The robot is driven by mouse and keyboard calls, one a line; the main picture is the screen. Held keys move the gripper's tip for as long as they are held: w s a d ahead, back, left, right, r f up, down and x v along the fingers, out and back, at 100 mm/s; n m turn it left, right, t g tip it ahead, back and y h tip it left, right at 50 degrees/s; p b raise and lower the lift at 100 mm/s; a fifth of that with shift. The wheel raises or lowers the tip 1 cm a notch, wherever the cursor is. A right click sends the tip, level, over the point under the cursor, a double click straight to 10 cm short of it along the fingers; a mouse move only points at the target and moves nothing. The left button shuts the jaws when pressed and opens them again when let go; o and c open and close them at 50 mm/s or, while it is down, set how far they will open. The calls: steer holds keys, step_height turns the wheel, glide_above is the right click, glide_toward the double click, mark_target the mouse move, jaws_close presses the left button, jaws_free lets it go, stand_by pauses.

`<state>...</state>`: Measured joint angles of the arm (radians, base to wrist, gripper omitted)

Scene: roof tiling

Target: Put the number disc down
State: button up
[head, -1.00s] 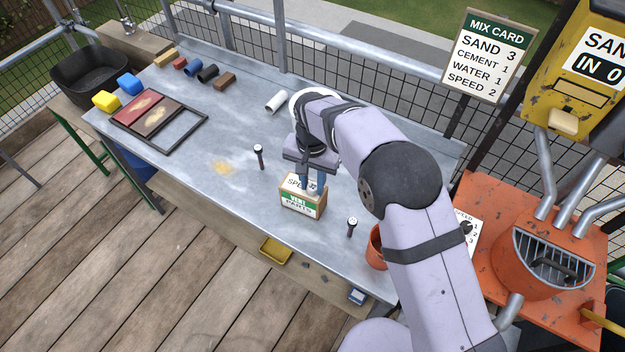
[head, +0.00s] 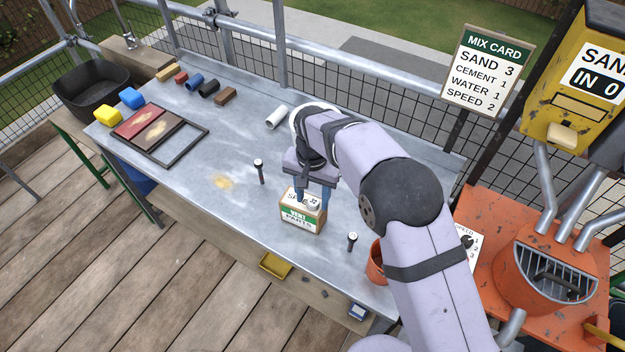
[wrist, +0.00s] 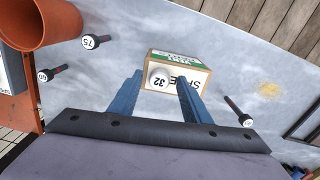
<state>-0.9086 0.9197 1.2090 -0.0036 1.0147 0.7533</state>
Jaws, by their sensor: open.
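In the head view the disc (head: 313,202) sits on the right part of the top of the box (head: 298,222). My gripper (wrist: 158,76) is open, with its two blue fingers apart on either side of the disc in the picture. In the head view my gripper (head: 313,192) is just above and behind the box. I cannot tell whether a finger touches the disc.
An orange pot (head: 376,262) is at the right. A white cylinder (head: 277,117) lies behind.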

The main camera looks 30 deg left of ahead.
mark_target(312, 202)
step_height(312, 202, up, 12)
steer(key=b, duration=0.2)
steer(key=shift+f, duration=0.25)
steer(key=w+d+f+m, duration=0.1)
steer(key=w+d, duration=0.2)
steer(key=d, duration=2.3)
steer(key=s+d+f, duration=0.3)
steer(key=s+d, duration=0.4)
steer(key=d, duration=0.1)
steer(key=s+d+f, duration=0.2)
steer(key=s+d, duration=0.4)
steer(key=d, duration=0.2)
steer(key=shift+s+f+m, duration=0.4)
